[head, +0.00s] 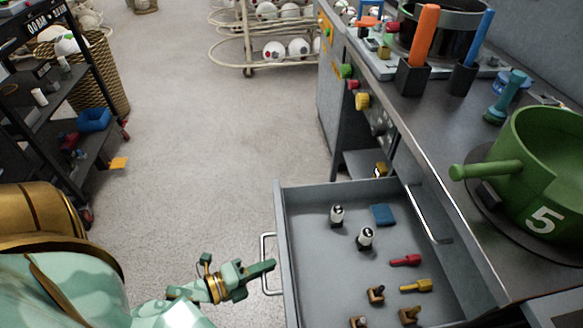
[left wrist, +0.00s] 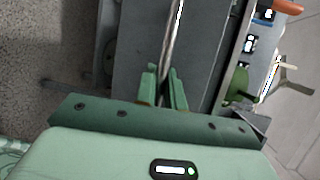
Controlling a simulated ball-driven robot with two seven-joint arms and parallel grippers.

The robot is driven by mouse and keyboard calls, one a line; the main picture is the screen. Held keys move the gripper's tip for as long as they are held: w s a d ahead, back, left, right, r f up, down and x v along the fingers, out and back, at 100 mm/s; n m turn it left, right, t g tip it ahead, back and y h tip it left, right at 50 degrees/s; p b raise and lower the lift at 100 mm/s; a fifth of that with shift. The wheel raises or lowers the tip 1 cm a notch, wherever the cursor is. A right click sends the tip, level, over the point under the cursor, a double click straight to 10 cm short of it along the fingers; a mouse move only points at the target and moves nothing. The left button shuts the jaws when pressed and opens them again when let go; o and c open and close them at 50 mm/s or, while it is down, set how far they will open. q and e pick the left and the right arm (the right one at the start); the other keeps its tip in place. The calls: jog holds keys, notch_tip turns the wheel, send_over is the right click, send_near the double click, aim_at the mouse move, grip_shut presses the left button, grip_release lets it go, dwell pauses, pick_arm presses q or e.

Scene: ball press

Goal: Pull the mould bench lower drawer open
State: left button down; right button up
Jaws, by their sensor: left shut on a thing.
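The mould bench lower drawer (head: 345,270) stands pulled out from the bench in the head view, with its inside open to view. Its bar handle (head: 265,250) is on the left-facing front. My left gripper (head: 262,268) reaches it from the left and is shut on the handle. In the left wrist view the two green fingers (left wrist: 163,88) close on the metal bar of the handle (left wrist: 172,45). The drawer's lower end is cut off by the picture edge. My right gripper is not in view.
The drawer holds black-and-white pieces (head: 365,238), a blue block (head: 383,215), and several small red, yellow and brown pieces. A green pot (head: 540,180) marked 5 stands on the bench top above. A black shelf cart (head: 60,100) is at left. The floor (head: 190,150) between is clear.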

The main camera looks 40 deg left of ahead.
pick_arm(q)
jog(key=shift+s+a, duration=1.6)
jog(key=shift+a, duration=0.05)
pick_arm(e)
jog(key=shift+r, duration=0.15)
pick_arm(q)
jog(key=c, duration=1.5)
grip_release()
jog(key=p+v, duration=0.2)
jog(key=v, duration=1.4)
jog(key=shift+s+p, duration=0.2)
jog(key=shift+p, duration=0.15)
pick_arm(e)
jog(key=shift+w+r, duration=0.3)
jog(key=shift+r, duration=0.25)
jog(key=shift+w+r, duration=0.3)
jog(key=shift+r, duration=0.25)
